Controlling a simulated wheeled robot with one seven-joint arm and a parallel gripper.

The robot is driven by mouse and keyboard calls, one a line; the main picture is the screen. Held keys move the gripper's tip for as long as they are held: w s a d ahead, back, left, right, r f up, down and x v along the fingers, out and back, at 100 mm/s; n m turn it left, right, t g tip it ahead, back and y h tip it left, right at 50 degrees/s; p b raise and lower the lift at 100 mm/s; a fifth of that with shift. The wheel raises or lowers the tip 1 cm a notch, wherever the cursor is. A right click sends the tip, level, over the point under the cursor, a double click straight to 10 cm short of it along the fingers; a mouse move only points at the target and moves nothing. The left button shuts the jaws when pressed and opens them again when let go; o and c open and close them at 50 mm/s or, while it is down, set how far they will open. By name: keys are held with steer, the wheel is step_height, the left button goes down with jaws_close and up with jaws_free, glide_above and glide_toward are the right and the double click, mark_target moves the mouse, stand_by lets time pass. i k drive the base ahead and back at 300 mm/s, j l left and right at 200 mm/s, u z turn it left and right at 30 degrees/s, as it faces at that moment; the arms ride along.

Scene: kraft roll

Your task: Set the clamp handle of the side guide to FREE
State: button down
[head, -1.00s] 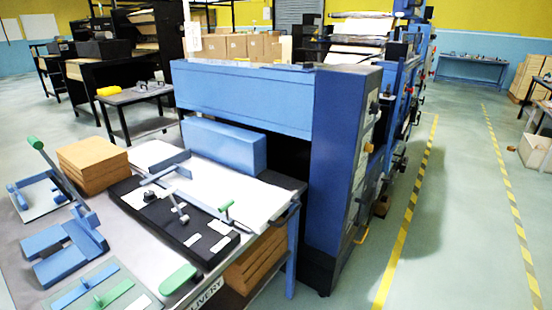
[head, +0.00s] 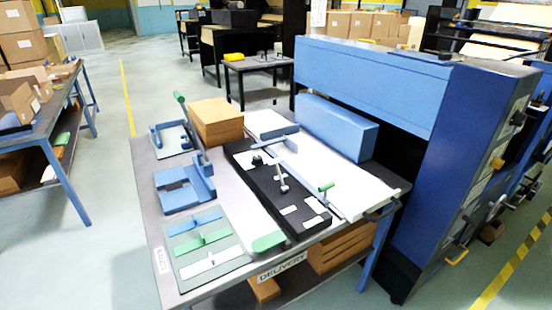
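A black plate (head: 262,183) lies on the delivery table (head: 222,275), along the edge of the white sheet stack (head: 345,188). A lever with a pale grey rod (head: 281,178) stands up from the middle of the plate, beside a dark knob (head: 257,160). A small green-topped handle (head: 326,188) stands near the plate's front right end. Small white labels (head: 289,210) lie on the plate; their writing is too small to read, so I cannot tell which handle is the clamp or how it is set. My gripper is not in view.
Blue tools (head: 184,188), a brown block stack (head: 216,122) and a green mat with coloured bars (head: 207,245) take up the table's left side. The blue machine (head: 455,150) stands at the right. A bench with boxes (head: 40,125) is at the left. Floor between is clear.

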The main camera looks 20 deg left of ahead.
mark_target(285, 189)
steer(key=i+j, duration=0.1)
steer(key=j, duration=0.3)
steer(key=j+u, duration=0.15)
steer(key=j, duration=0.25)
steer(key=i+j, duration=0.15)
steer(key=j, duration=0.25)
steer(key=i+j+u, duration=0.1)
steer(key=j, duration=0.3)
steer(key=i+j+u, duration=0.1)
steer(key=j, duration=0.3)
steer(key=i+j, duration=0.15)
steer(key=j, duration=0.25)
steer(key=i+j+u, duration=0.1)
steer(key=j, duration=0.3)
steer(key=i+j+u, duration=0.1)
steer(key=j, duration=0.25)
steer(key=i, duration=0.1)
